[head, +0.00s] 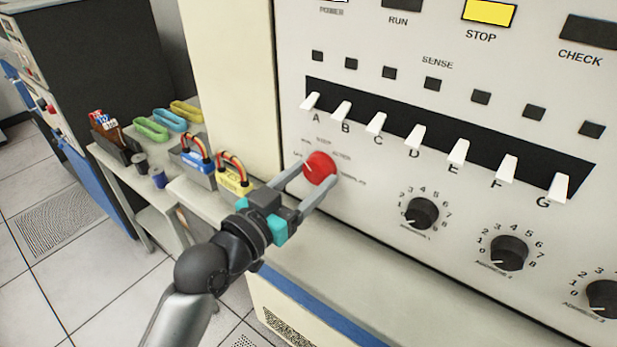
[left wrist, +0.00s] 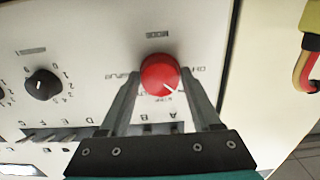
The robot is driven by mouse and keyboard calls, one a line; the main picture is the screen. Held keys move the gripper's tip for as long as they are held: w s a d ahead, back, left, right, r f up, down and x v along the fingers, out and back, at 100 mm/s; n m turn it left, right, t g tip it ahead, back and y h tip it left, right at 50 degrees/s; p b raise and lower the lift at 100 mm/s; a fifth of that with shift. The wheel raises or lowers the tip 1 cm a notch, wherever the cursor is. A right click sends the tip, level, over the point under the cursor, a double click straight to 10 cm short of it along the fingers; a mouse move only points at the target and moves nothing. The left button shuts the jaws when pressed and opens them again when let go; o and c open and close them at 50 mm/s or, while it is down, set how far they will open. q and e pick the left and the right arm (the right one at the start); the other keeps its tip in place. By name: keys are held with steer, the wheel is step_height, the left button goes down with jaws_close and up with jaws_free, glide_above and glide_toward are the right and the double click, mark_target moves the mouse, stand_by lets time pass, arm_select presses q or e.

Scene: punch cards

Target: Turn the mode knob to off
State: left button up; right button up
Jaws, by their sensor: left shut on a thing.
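The red mode knob (head: 320,168) is on the cream control panel, below the row of white switches. My left gripper (head: 318,188) has its two fingers around the knob, one on each side, and is shut on it. The knob also shows between the fingers (left wrist: 160,98) in the left wrist view, where the panel appears upside down. Its white pointer mark faces lower right there, and left in the head view. Small labels ring the knob; they are too small or partly covered to read surely. My right gripper is not in view.
White toggle switches (head: 417,137) run above the knob, and black dials (head: 421,213) lie to its right. A cream ledge (head: 350,270) juts out below.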

arm_select(q)
steer(key=c, duration=0.4)
steer(key=shift+r+n+p, duration=0.15)
steer(key=shift+n+p, duration=0.75)
steer(key=shift+p, duration=0.05)
steer(key=shift+c, duration=0.2)
steer(key=shift+n+p, duration=1)
steer(key=shift+n, duration=0.2)
steer(key=shift+n+p, duration=0.75)
steer(key=shift+n, duration=0.45)
steer(key=shift+n+p, duration=0.55)
steer(key=shift+n, duration=0.55)
steer(key=o, duration=1.3)
steer(key=shift+o, duration=0.2)
